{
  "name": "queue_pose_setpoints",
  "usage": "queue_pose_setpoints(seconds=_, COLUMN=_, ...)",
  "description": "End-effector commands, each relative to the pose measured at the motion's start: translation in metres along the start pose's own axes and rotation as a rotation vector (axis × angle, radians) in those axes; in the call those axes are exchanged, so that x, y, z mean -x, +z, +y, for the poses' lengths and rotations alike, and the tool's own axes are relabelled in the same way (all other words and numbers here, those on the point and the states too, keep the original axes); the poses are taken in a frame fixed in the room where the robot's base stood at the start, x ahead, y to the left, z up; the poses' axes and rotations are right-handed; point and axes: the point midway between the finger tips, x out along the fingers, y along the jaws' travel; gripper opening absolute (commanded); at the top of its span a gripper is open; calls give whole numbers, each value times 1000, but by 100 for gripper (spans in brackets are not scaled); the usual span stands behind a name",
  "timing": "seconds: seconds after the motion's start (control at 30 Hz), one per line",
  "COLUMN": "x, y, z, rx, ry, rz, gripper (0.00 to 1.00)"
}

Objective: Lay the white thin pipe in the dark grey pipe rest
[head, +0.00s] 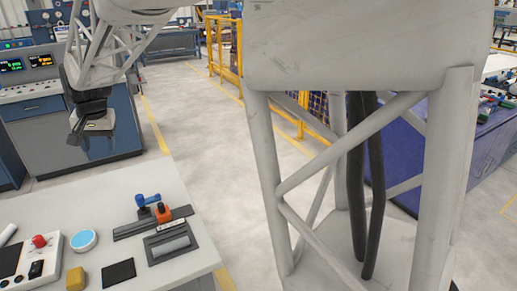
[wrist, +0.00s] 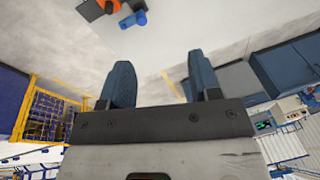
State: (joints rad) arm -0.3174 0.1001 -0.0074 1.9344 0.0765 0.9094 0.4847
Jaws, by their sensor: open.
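The dark grey pipe rest (head: 153,257) is a framed block near the table's right edge in the head view. Another white pipe-like piece (head: 6,235) shows at the left picture edge, partly cut off. My gripper (head: 78,138) hangs above and beyond the table's far side, away from both. In the wrist view my gripper (wrist: 162,75) has its two blue-grey fingers apart, with nothing between them.
A dark bar (head: 128,231) with blue (head: 148,199) and orange (head: 174,213) parts lies behind the rest. A button box (head: 35,255), blue disc (head: 83,240), yellow block (head: 75,279) and black square (head: 118,273) occupy the front. The table's far middle is clear.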

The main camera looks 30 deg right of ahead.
Motion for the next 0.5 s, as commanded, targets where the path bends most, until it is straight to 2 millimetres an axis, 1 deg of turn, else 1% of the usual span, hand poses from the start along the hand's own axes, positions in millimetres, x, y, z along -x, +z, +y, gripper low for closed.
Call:
queue_pose_setpoints(seconds=0.03, x=12, y=8, z=14, rx=3, ry=-1, rz=10, gripper=57)
queue_pose_setpoints(seconds=0.13, x=25, y=23, z=37, rx=16, ry=5, rz=17, gripper=57)
queue_pose_setpoints(seconds=0.37, x=45, y=61, z=91, rx=43, ry=21, rz=28, gripper=57)
queue_pose_setpoints(seconds=0.5, x=55, y=87, z=121, rx=60, ry=30, rz=34, gripper=57)
